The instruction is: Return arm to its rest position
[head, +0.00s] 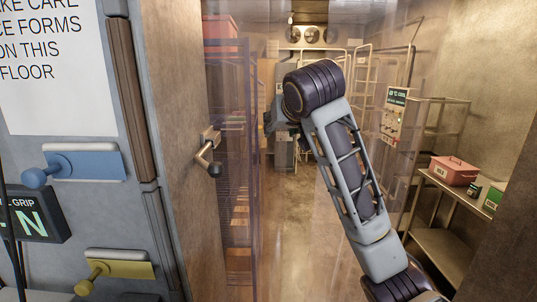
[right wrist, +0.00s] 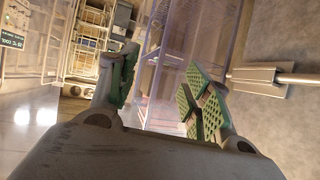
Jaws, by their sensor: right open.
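My right arm (head: 345,165) rises from the bottom right of the head view, in front of the freezer entry. It is grey with dark joints, and its upper end is near the top middle. My right gripper (right wrist: 158,82) shows in the right wrist view with its two green-padded fingers spread wide and nothing between them. In the head view I cannot make out its fingers behind the arm. My left gripper is in neither view.
The freezer door (head: 180,120) stands open at left, its lever handle (head: 208,155) jutting out; the handle (right wrist: 272,76) also shows right of my fingers. Clear curtain strips (head: 250,170) hang in the entry. A shelf (head: 445,190) at right holds a red box (head: 453,171).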

